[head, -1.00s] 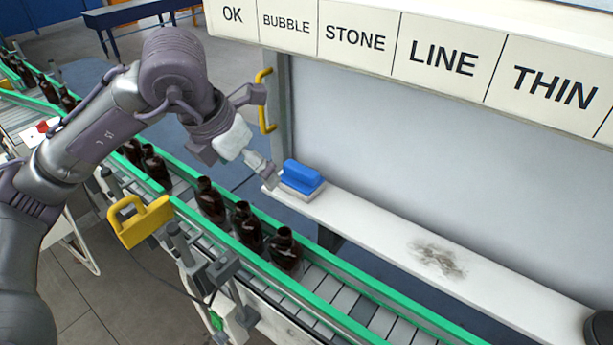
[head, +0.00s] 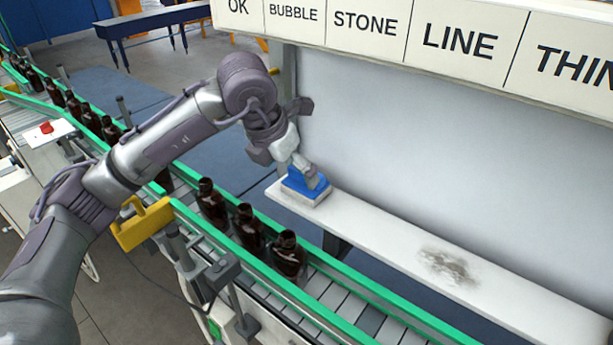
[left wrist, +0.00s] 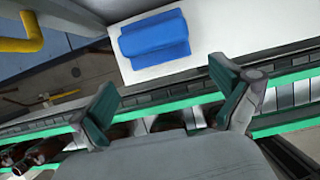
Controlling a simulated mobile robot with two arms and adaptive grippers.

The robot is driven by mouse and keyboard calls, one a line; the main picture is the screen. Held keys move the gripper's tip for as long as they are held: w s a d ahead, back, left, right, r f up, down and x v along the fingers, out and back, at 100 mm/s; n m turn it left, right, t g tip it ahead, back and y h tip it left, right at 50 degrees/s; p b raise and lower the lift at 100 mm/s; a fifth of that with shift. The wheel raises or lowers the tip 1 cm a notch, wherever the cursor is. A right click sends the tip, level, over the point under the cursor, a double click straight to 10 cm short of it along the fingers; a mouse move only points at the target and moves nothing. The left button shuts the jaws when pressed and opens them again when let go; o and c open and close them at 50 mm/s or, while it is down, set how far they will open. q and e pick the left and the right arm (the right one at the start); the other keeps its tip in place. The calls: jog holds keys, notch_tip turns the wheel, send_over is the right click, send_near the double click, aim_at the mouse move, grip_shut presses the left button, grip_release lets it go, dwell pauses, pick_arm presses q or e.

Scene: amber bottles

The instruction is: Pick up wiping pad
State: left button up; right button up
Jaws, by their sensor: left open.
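The wiping pad (head: 313,190) has a blue top and a pale base. It lies at the left end of a white shelf (head: 380,232). In the left wrist view, its blue top (left wrist: 155,38) shows ahead of the fingers and apart from them. My left gripper (head: 303,170) is just above the pad in the head view and hides part of its top. In the left wrist view, the left gripper (left wrist: 166,78) has its fingers spread, with nothing between them. My right gripper is not in view.
A conveyor with green rails (head: 335,312) carries several amber bottles (head: 289,256) in front of the shelf. A dark smudge (head: 447,266) marks the shelf. Labelled panels (head: 460,42) hang above it. A yellow bracket (head: 142,224) stands beside the conveyor.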

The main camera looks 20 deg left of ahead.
aim_at(294, 185)
pick_arm(q)
jog(key=shift+w+d+r, duration=0.1)
jog(key=shift+w+d, duration=0.1)
jog(key=shift+w, duration=0.25)
jog(key=shift+w+d, duration=0.15)
jog(key=shift+w, duration=0.3)
jog(key=shift+w+d+p, duration=0.15)
jog(key=shift+w+p, duration=0.3)
jog(key=shift+w, duration=0.05)
jog(key=p+x, duration=0.1)
jog(key=x, duration=0.4)
jog(key=c, duration=1)
